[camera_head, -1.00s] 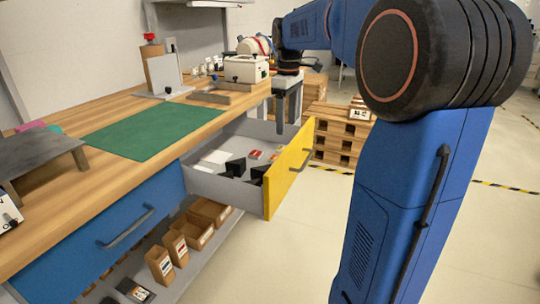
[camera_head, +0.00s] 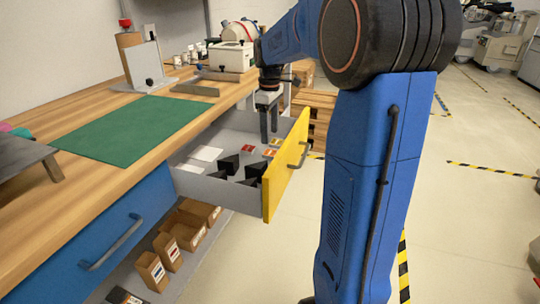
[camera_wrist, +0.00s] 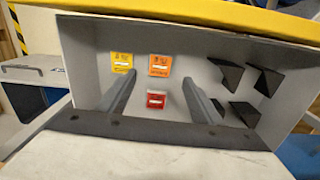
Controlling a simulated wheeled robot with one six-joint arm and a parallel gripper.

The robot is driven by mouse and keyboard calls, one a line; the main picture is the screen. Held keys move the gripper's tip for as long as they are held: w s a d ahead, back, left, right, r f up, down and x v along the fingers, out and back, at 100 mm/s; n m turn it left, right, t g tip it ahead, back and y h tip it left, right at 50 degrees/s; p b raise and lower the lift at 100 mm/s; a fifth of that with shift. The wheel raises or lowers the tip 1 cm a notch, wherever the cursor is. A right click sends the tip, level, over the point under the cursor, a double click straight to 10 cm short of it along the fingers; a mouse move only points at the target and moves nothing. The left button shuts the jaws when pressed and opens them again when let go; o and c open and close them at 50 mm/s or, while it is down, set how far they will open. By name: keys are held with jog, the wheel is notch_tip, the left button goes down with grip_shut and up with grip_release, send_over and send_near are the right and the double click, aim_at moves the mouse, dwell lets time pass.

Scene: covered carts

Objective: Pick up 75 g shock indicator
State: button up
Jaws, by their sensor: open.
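Three small label-like indicators lie on the floor of the open drawer: a yellow one (camera_wrist: 122,62), an orange one (camera_wrist: 160,66) and a red one (camera_wrist: 156,99). Their print is too small to read, so I cannot tell which is marked 75 g. In the head view the red (camera_head: 248,148), orange (camera_head: 269,153) and yellow (camera_head: 277,141) ones show near my gripper (camera_head: 269,134). My gripper is open and empty, pointing down over the drawer. In the wrist view the orange and red ones lie between my fingers (camera_wrist: 159,82); the yellow one lies outside the left finger.
The drawer has a yellow front (camera_head: 285,165) and grey walls. The wooden bench (camera_head: 75,195) carries a green mat (camera_head: 130,128). Pallets stand behind the drawer; floor to the right is open.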

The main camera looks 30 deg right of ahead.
aim_at(269, 152)
jog(key=shift+w+f, duration=0.15)
jog(key=shift+f, duration=3.6)
jog(key=shift+a, duration=0.1)
jog(key=c, duration=1.1)
